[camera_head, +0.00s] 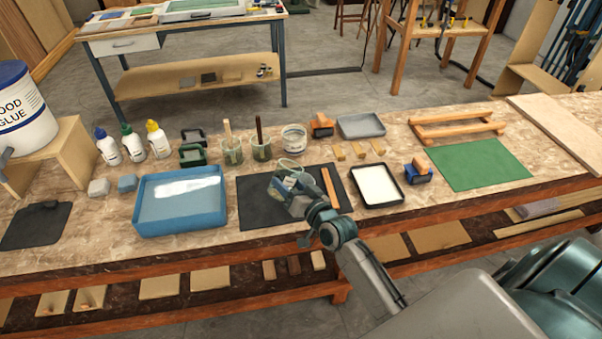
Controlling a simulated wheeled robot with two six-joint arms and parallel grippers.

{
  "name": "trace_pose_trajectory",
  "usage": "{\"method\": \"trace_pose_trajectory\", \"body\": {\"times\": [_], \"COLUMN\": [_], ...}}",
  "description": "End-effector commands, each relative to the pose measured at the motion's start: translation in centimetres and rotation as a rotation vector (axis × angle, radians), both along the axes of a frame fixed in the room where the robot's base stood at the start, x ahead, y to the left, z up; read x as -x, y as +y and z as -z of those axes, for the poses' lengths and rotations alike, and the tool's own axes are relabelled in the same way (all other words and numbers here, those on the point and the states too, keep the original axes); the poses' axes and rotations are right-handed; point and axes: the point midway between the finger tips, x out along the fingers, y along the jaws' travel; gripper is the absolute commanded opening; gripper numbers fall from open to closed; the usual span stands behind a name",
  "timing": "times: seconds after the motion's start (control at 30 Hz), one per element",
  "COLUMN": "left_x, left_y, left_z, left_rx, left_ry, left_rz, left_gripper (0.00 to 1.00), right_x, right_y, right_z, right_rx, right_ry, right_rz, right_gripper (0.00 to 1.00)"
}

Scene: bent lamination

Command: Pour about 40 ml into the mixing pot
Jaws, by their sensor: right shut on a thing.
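My right gripper (284,186) is above the black mat (258,208), shut on a small, clear cup-like vessel (290,167). The fingers partly hide the vessel, and I cannot tell its contents or exact tilt. A round, pale tub (294,138), which may be the mixing pot, stands just behind it. It is upright and looks open. A white bucket labelled wood glue (24,112) stands on a wooden stand at the far left. My left gripper is not in view.
Two cups with sticks, one of them here (231,150), stand left of the tub. A blue tray (150,224) with white liquid lies left of the mat. A white-filled tray (396,203) and a green mat (470,165) lie to the right. Several bottles (132,144) stand at left.

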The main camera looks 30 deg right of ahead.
Motion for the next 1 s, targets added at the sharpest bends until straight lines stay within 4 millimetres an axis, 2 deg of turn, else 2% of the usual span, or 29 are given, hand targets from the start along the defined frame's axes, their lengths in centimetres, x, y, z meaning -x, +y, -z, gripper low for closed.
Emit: {"method": "trace_pose_trajectory", "body": {"times": [0.03, 0.37, 0.43, 0.7, 1.0], "left_x": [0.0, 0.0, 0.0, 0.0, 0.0], "left_y": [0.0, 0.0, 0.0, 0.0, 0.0], "left_z": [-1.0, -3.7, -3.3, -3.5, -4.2], "left_rx": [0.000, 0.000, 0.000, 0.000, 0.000], "left_ry": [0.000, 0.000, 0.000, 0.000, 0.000], "left_rz": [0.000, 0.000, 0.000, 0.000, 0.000], "left_gripper": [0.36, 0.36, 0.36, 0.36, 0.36], "right_x": [-0.1, -0.3, -0.3, -0.3, -0.3], "right_y": [-0.3, -1.0, -0.9, -0.9, -0.9], "right_z": [-0.8, -1.9, -1.2, -0.9, -1.3], "right_rx": [-0.028, -0.236, -0.273, -0.368, -0.422], "right_ry": [0.005, 0.060, 0.070, 0.094, 0.108], "right_rz": [0.000, 0.000, 0.000, -0.001, 0.000], "right_gripper": [0.26, 0.26, 0.26, 0.26, 0.26]}}
